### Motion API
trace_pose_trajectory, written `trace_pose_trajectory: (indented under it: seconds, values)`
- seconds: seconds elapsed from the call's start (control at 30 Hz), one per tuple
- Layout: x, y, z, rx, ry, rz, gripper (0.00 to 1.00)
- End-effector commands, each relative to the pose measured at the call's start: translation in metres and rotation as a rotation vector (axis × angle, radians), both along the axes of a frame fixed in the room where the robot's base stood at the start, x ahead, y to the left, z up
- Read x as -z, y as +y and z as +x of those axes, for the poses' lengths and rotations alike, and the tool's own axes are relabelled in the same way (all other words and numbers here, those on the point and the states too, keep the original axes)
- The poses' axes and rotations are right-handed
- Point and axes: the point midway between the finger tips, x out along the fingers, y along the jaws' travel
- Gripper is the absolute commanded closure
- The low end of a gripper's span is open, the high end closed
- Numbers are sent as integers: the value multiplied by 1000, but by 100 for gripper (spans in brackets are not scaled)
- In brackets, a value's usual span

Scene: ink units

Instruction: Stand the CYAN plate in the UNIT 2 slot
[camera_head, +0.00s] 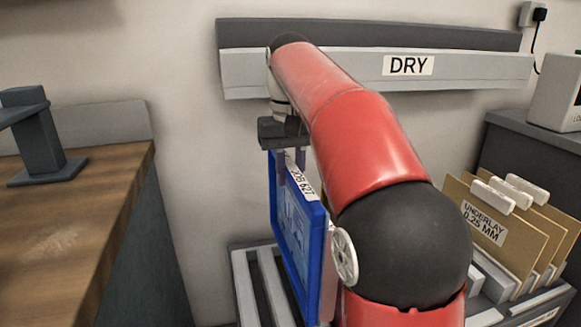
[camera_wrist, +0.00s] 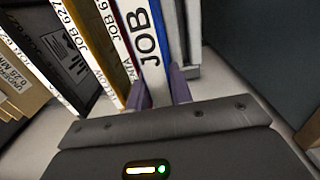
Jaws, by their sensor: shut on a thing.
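My gripper (camera_head: 291,165) hangs jaws-down over the top edge of a blue-framed plate (camera_head: 299,225) and is shut on it. The plate stands upright in the head view, with a white JOB label along its top edge. In the wrist view, my gripper (camera_wrist: 161,88) has one purple finger on each side of this plate, and the label (camera_wrist: 149,45) shows between them. No colour word on it is readable, so I cannot tell from lettering that it is the CYAN plate. No UNIT 2 slot shows in either view.
Several other labelled plates, one yellow-edged (camera_wrist: 108,68), stand close by on the left in the wrist view. A slatted grey rack (camera_head: 244,290) lies below the held plate. Underlay folders (camera_head: 497,240) stand right, a wooden counter (camera_head: 60,225) left. A DRY rail (camera_head: 470,69) runs behind.

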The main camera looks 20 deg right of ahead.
Motion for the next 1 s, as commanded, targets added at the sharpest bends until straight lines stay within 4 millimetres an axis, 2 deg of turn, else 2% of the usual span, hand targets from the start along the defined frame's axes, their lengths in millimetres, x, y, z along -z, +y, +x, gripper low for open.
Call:
trace_pose_trajectory:
  seconds: [0.3, 1.0]
  values:
    - [36, 0, -1, 0, -1, 0, 100]
    - [103, 0, -1, 1, 1, 0, 100]
